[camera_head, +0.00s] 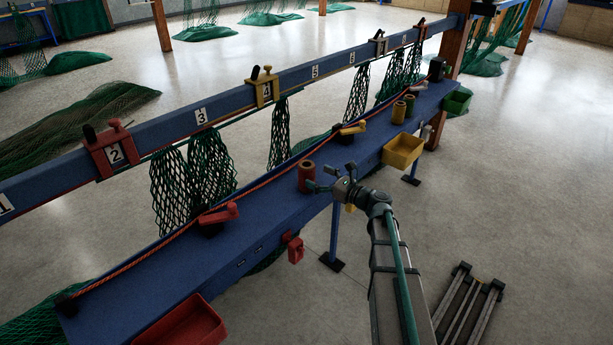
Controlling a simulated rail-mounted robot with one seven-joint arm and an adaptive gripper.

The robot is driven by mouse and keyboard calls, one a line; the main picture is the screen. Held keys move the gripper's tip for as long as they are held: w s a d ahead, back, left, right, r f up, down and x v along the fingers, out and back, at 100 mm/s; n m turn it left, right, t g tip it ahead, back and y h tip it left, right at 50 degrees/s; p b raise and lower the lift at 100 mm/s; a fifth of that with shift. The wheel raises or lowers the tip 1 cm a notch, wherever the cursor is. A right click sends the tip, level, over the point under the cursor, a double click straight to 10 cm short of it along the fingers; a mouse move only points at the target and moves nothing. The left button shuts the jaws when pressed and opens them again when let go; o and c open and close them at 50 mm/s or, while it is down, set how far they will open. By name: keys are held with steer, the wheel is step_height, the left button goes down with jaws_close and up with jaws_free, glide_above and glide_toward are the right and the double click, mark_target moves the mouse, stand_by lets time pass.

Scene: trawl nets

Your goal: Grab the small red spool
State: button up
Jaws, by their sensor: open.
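My gripper (320,178) reaches in from the right, close beside the spool. Its fingers are open and point toward the spool. One fingertip appears to overlap the spool's right side; I cannot tell whether it touches. Nothing is visible between the fingers.
A yellow bin (403,162) and a red tray (180,325) are at the front edge. A red clamp tool (219,214) lies left; a yellow one (351,129) lies behind.

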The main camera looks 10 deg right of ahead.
mark_target(314, 173)
steer(key=x, duration=0.1)
steer(key=p+x, duration=0.1)
steer(key=x, duration=0.2)
steer(key=shift+r+p, duration=0.3)
steer(key=shift+p, duration=0.05)
steer(key=shift+w+a+f, duration=0.1)
steer(key=shift+w+a, duration=0.25)
steer(key=shift+w, duration=0.05)
steer(key=c, duration=1.2)
steer(key=shift+c, duration=0.6)
